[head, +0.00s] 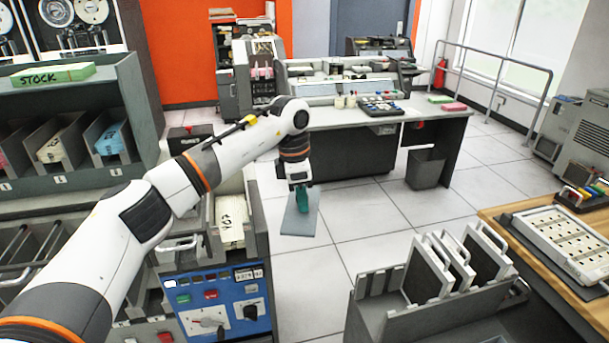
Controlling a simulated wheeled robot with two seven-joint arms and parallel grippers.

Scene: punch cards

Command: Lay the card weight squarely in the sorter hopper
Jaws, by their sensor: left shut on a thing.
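My left arm reaches in from the left, and its gripper (301,188) points down near the middle of the head view. It is shut on the card weight (300,222), a flat grey-blue plate with a green grip on top. The plate shows against the pale floor tiles, to the right of the machine with the blue control panel. That machine has a grey-walled bay with pale cards in it, which looks like the sorter hopper (258,218). My arm crosses in front of part of it. The fingertips are small and partly hidden. My right gripper is out of view.
A grey rack with upright framed panels (428,268) stands at the lower right, beside a wooden table (490,222). A stock shelf (143,105) with card bins is at left. A dark desk (345,155) stands behind. Open tiled floor lies between.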

